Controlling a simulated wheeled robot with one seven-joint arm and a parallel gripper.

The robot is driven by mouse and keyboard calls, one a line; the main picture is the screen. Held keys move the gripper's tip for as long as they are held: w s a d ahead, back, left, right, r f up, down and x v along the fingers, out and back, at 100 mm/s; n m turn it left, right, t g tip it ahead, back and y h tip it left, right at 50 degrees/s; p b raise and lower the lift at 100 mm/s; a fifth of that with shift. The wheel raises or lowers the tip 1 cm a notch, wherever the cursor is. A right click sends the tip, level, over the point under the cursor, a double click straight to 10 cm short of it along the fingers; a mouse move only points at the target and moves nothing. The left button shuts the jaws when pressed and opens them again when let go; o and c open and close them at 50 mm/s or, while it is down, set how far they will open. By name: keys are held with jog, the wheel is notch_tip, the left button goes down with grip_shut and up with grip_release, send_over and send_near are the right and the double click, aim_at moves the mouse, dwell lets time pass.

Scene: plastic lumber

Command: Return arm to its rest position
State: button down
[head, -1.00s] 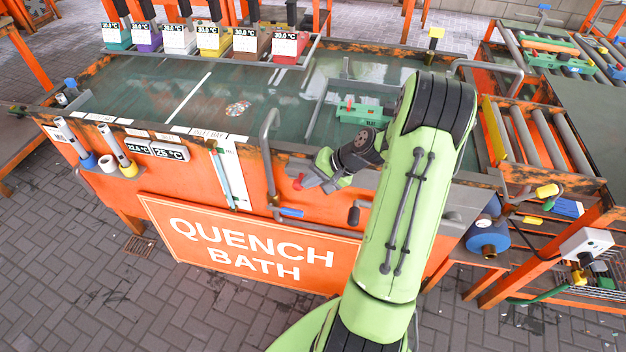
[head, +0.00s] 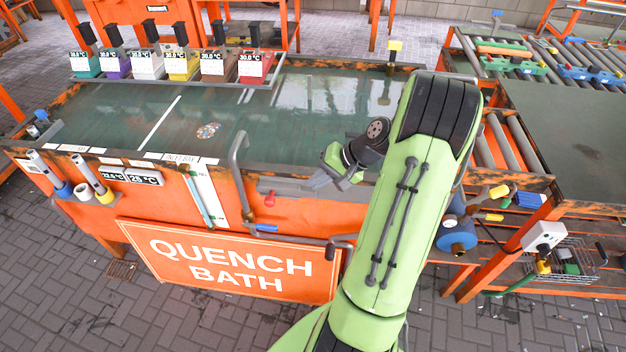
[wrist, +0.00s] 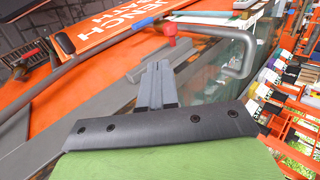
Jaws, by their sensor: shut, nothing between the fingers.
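My green arm (head: 400,220) rises from the bottom of the head view and bends at a black-banded elbow. Its forearm is mostly hidden behind the elbow. My gripper (head: 318,182) points left over the front edge of the quench bath (head: 250,125), right of a curved grey handle. In the wrist view the two grey fingers of my gripper (wrist: 158,70) lie together with nothing between them. A red knob (head: 269,198) on the bath's front is left of and below the fingertips; it also shows beyond them in the wrist view (wrist: 170,32).
The curved grey handle (head: 238,155) stands up close to my gripper. Coloured boxes with temperature displays line the bath's far edge. A roller conveyor (head: 500,142) is at the right. Green and blue pieces (head: 515,65) lie on far rollers. Open paved floor is in front.

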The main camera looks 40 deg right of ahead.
dwell(0.4)
jog(key=s+a+r+n+g+h+p, duration=0.3)
jog(key=a+r+n, duration=0.4)
jog(key=a+r, duration=0.95)
jog(key=s+a+r+n+t+h+p, duration=0.1)
jog(key=s+a+r+n+p, duration=0.2)
jog(key=s+a, duration=0.4)
jog(key=s+r+n, duration=0.1)
jog(key=s, duration=0.3)
jog(key=shift+a+r+t+h, duration=0.2)
jog(key=shift+a+t+h, duration=0.1)
jog(key=shift+t, duration=0.1)
jog(key=shift+s, duration=0.1)
